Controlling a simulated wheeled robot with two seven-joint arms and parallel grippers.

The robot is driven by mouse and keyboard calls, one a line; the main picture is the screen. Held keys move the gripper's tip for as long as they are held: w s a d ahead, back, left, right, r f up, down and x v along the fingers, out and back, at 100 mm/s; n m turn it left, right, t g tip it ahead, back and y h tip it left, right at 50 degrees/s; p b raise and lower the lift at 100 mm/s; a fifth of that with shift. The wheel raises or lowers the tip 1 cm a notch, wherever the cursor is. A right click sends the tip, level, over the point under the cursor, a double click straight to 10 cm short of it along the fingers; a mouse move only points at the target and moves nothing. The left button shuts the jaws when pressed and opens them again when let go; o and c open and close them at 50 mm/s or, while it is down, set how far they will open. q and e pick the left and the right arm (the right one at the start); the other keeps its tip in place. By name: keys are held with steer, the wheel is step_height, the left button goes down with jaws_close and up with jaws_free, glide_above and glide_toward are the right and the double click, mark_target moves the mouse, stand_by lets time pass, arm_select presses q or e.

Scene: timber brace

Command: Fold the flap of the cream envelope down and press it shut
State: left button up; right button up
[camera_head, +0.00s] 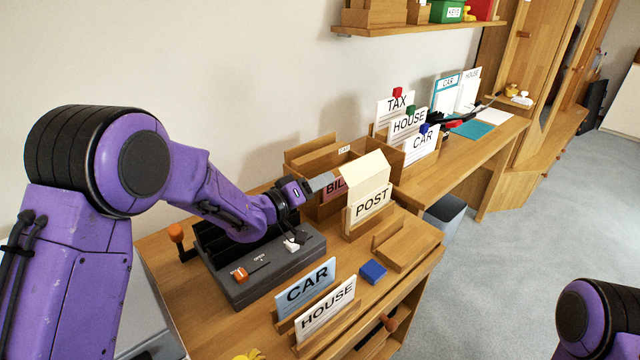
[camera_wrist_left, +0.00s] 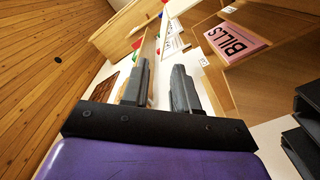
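The cream envelope (camera_head: 366,174) stands upright in a small wooden holder behind a white POST card (camera_head: 373,202). Its upper part, which looks like the raised flap, sticks up above the card and leans. My left gripper (camera_head: 324,182) is just left of the envelope, level with its upper part, with the fingers toward it. I cannot tell whether they touch. In the left wrist view the two fingers (camera_wrist_left: 160,85) are apart, and I see nothing clearly gripped between them. My right gripper is out of view.
A wooden box with a pink BILLS card (camera_head: 333,188) is behind my left gripper. A dark grey device (camera_head: 262,270) lies below my left forearm. CAR (camera_head: 307,287) and HOUSE (camera_head: 326,309) cards stand in front. A blue block (camera_head: 373,271) and a wooden tray (camera_head: 408,243) lie nearby.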

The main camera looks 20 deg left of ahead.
mark_target(352, 164)
arm_select(q)
steer(key=p+x, duration=0.6)
steer(key=x, duration=0.5)
steer(key=shift+w+a+r+p, duration=0.1)
steer(key=shift+w+p, duration=0.25)
jaws_close()
